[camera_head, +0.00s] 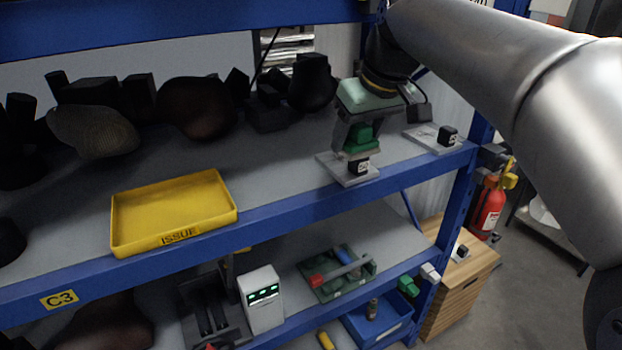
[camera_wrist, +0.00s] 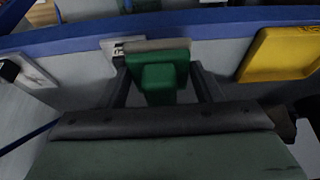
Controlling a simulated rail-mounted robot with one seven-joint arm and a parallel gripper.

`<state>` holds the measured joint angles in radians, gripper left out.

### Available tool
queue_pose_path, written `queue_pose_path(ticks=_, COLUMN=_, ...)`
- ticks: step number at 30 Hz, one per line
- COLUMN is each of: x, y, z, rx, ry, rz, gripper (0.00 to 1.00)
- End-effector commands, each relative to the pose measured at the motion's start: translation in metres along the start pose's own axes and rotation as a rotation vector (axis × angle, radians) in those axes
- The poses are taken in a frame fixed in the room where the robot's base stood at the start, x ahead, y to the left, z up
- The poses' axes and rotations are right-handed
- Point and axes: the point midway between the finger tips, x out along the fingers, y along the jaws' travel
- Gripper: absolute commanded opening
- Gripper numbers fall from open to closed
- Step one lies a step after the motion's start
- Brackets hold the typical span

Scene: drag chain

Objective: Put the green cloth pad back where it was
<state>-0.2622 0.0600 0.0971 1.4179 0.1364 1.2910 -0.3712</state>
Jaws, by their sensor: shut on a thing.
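The green cloth pad (camera_head: 360,134) is between the fingers of my gripper (camera_head: 357,138), over the upper shelf near its front edge. It has a pale layer along its lower side. My gripper is shut on it. Just below the pad are a small black block with a white label (camera_head: 359,167) and a grey plate (camera_head: 346,178). I cannot tell whether the pad touches the block. In the wrist view the green pad (camera_wrist: 160,76) is between the two dark fingers of my gripper (camera_wrist: 162,86), with part of the plate (camera_wrist: 108,50) showing beside it.
A second plate (camera_head: 418,137) with a black block (camera_head: 448,135) lies to the right. A yellow ISSUE tray (camera_head: 125,213) lies left on the upper shelf (camera_head: 270,172). Dark objects line the back. A blue post (camera_head: 459,195) stands at the right. Shelf between tray and plate is clear.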

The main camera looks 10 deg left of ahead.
Motion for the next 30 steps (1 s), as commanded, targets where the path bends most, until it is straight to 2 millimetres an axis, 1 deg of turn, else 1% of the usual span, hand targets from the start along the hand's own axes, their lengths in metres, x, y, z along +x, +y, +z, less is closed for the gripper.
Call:
queue_pose_path(ticks=5, x=0.024, y=-0.019, z=-0.022, rx=-0.006, ry=-0.005, rz=-0.005, gripper=0.41)
queue_pose_path(ticks=11, x=0.061, y=-0.044, z=-0.053, rx=-0.005, ry=-0.005, rz=-0.003, gripper=0.41)
queue_pose_path(ticks=12, x=0.070, y=-0.049, z=-0.057, rx=-0.004, ry=-0.005, rz=-0.003, gripper=0.41)
queue_pose_path(ticks=15, x=0.094, y=-0.057, z=-0.060, rx=-0.003, ry=-0.005, rz=-0.003, gripper=0.41)
queue_pose_path(ticks=18, x=0.111, y=-0.062, z=-0.064, rx=-0.002, ry=-0.003, rz=-0.001, gripper=0.41)
queue_pose_path(ticks=21, x=0.121, y=-0.065, z=-0.066, rx=-0.002, ry=-0.002, rz=-0.001, gripper=0.41)
queue_pose_path(ticks=25, x=0.130, y=-0.068, z=-0.068, rx=-0.001, ry=-0.002, rz=-0.001, gripper=0.41)
queue_pose_path(ticks=27, x=0.140, y=-0.071, z=-0.069, rx=-0.001, ry=-0.003, rz=-0.002, gripper=0.41)
queue_pose_path(ticks=30, x=0.154, y=-0.070, z=-0.062, rx=0.001, ry=-0.004, rz=-0.001, gripper=0.41)
